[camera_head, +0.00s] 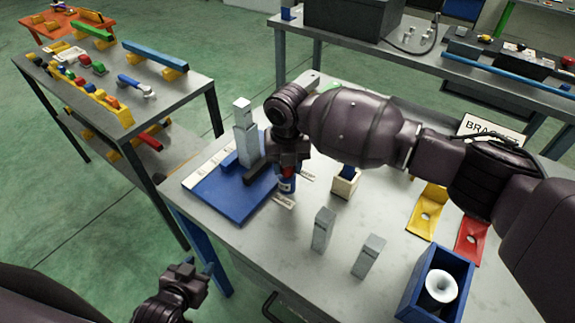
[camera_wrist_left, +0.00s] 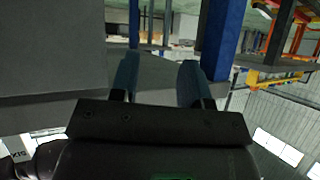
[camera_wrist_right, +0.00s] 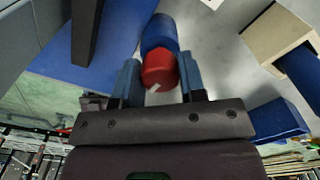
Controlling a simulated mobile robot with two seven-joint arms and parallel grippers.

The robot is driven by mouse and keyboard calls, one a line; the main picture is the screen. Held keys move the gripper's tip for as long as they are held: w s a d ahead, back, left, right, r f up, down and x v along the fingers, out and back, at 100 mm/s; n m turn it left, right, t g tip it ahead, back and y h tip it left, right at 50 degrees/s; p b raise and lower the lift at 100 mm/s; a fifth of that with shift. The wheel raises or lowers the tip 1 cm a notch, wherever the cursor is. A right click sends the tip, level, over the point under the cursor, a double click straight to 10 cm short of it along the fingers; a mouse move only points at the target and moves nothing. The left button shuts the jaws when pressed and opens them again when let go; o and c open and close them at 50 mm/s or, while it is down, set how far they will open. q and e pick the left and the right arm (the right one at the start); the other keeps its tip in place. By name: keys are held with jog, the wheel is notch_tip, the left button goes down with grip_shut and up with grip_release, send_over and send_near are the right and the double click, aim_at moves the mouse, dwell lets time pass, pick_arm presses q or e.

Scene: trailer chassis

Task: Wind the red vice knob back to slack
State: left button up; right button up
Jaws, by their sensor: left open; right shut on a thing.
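The red vice knob (camera_wrist_right: 158,68) sits on the end of a blue cylinder (camera_wrist_right: 160,32) in the right wrist view, with a small pale mark on its face. My right gripper (camera_wrist_right: 160,85) has its two blue-grey fingers on either side of the knob and is shut on it. In the head view my right gripper (camera_head: 287,178) is at the right side of the blue vice base (camera_head: 222,205), and the knob is mostly hidden by it. A grey stepped block (camera_head: 245,130) stands upright on the vice. My left gripper (camera_head: 208,270) is open and empty, low beside the table's front edge.
Two grey blocks (camera_head: 323,230) stand on the table in front of my right arm. A wooden block (camera_head: 345,184), yellow bracket (camera_head: 427,212), red bracket (camera_head: 471,238) and blue box (camera_head: 437,285) holding a white spool are to the right. A tool-laden side table (camera_head: 150,70) stands left.

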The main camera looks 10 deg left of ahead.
jog(key=shift+n, duration=0.6)
jog(key=o, duration=0.9)
notch_tip(320, 180, up, 11)
jog(key=shift+f, duration=0.1)
dwell(0.6)
